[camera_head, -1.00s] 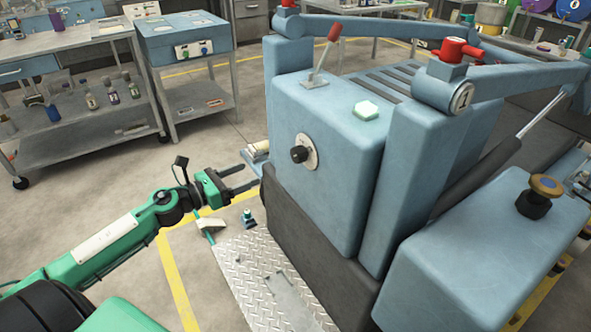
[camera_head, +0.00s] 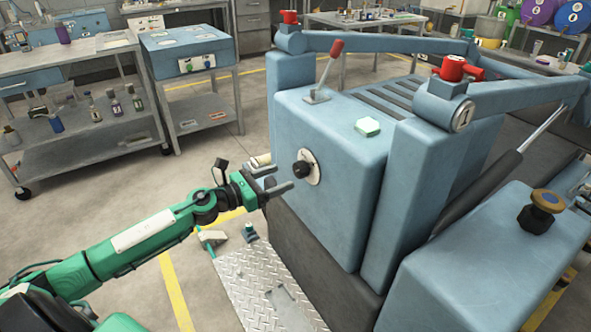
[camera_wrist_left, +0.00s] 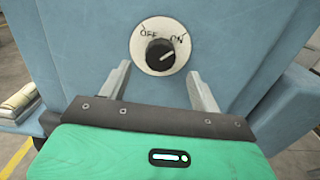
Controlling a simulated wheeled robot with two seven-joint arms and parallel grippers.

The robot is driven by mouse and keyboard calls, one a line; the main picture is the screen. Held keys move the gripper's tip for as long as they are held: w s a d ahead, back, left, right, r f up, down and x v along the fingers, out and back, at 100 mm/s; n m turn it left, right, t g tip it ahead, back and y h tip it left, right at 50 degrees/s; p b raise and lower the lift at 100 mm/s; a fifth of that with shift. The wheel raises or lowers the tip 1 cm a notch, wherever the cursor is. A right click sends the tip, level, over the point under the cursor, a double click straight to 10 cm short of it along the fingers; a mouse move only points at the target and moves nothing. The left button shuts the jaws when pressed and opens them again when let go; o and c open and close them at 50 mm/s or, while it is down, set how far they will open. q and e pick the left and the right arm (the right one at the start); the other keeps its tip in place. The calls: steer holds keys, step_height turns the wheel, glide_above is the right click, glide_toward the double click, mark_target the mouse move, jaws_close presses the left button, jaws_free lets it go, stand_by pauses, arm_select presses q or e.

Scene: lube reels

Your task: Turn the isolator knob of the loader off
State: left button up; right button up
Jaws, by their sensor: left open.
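The isolator knob (camera_head: 300,169) is a black knob on a round pale plate (camera_head: 314,168) on the side of the blue loader (camera_head: 325,215). In the left wrist view the knob (camera_wrist_left: 160,52) shows on its plate marked OFF at upper left and ON at upper right; its pale pointer line aims toward the ON side. My left gripper (camera_head: 282,181) is open and empty, a little left of and below the knob in the head view. In the left wrist view its two fingers (camera_wrist_left: 160,88) stand below and either side of the knob, apart from it. My right gripper is not in view.
A tread-plate step (camera_head: 262,290) lies below my left arm. A blue cabinet bench (camera_head: 188,52) and a cart with bottles (camera_head: 85,150) stand at the left.

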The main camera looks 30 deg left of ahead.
mark_target(296, 171)
arm_select(q)
steer(key=p+x, duration=0.1)
steer(key=x, duration=0.3)
steer(key=shift+w+d+r, duration=0.1)
steer(key=shift+w+d, duration=0.1)
steer(key=shift+w, duration=0.1)
steer(key=shift+w+d, duration=0.2)
steer(key=shift+w, duration=0.05)
steer(key=shift+w+d, duration=0.2)
steer(key=shift+w, duration=0.1)
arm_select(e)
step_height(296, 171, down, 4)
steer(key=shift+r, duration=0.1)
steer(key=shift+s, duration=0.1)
arm_select(q)
steer(key=c, duration=0.8)
steer(key=shift+c, duration=0.9)
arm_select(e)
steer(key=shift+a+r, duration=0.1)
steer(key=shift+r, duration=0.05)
